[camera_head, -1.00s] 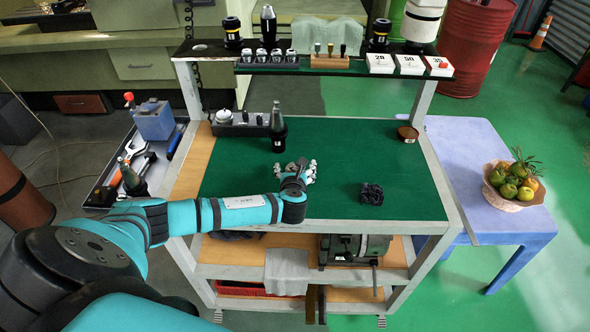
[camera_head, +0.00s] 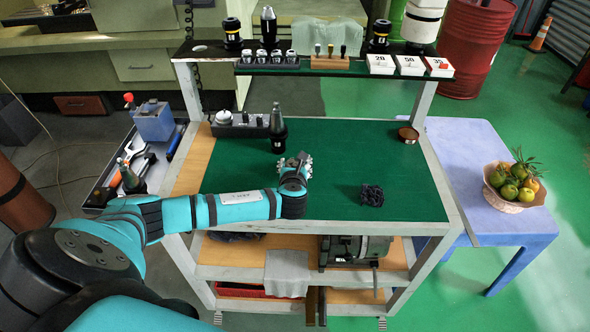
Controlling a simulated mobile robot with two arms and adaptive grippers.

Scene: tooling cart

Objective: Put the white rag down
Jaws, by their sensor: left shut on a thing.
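My left gripper (camera_head: 299,161) is over the middle of the green mat (camera_head: 335,150) on the cart top. It is shut on the white rag (camera_head: 308,168), a small crumpled bundle with only whitish bits showing around the fingers. The gripper hides most of the rag. I cannot tell whether the rag touches the mat. My right gripper is not in view.
A dark tool holder (camera_head: 278,130) stands just behind and left of the gripper. A brown round tin (camera_head: 408,135) is at the back right. The mat's right middle is clear.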

